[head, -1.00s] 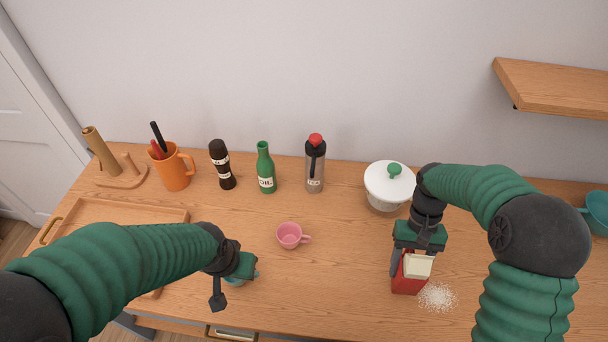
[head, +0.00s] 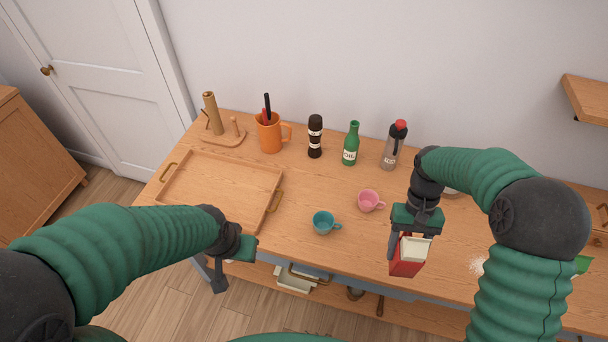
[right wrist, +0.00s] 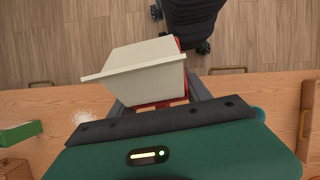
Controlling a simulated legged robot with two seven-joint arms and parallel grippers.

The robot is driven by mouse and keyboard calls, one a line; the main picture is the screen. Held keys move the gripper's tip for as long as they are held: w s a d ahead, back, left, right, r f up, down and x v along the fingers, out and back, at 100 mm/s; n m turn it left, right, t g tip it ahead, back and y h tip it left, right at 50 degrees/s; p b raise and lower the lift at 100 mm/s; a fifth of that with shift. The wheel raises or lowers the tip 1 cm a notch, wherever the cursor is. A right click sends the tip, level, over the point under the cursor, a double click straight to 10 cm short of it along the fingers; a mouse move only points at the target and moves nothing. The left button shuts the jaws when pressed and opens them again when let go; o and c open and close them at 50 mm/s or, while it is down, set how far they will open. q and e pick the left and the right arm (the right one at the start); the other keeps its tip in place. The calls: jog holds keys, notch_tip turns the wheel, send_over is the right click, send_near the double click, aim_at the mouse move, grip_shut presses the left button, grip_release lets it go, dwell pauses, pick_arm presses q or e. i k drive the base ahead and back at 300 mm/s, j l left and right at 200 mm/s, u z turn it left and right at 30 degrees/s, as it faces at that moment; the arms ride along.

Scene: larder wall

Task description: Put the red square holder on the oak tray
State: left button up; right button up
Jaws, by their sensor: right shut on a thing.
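The red square holder (head: 405,266), with a cream block (right wrist: 140,68) in it, is in my right gripper (head: 408,246), which is shut on it. It appears to be held above the counter near its front edge. The wrist view shows mostly the cream block, and the gripper hides much of the red. The oak tray (head: 222,190) lies empty at the left end of the counter, far to the left of the holder. My left gripper (head: 228,266) hangs in front of the counter, near the tray's front right corner. Its jaw gap is not clear.
A teal cup (head: 324,223) and a pink cup (head: 370,201) stand between tray and holder. Along the back are a paper roll stand (head: 222,133), orange mug (head: 270,135), dark grinder (head: 315,137), green bottle (head: 351,145) and red-topped bottle (head: 393,146). White grains (head: 477,266) lie right.

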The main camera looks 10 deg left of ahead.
aim_at(253, 191)
jog(key=i+j+u, duration=0.15)
jog(key=j, duration=0.25)
jog(key=i+j+u, duration=0.15)
jog(key=j, duration=0.25)
jog(key=j+u, duration=0.15)
jog(key=j, duration=0.25)
jog(key=i+j+u, duration=0.35)
jog(key=i, duration=0.3)
jog(key=l, duration=0.1)
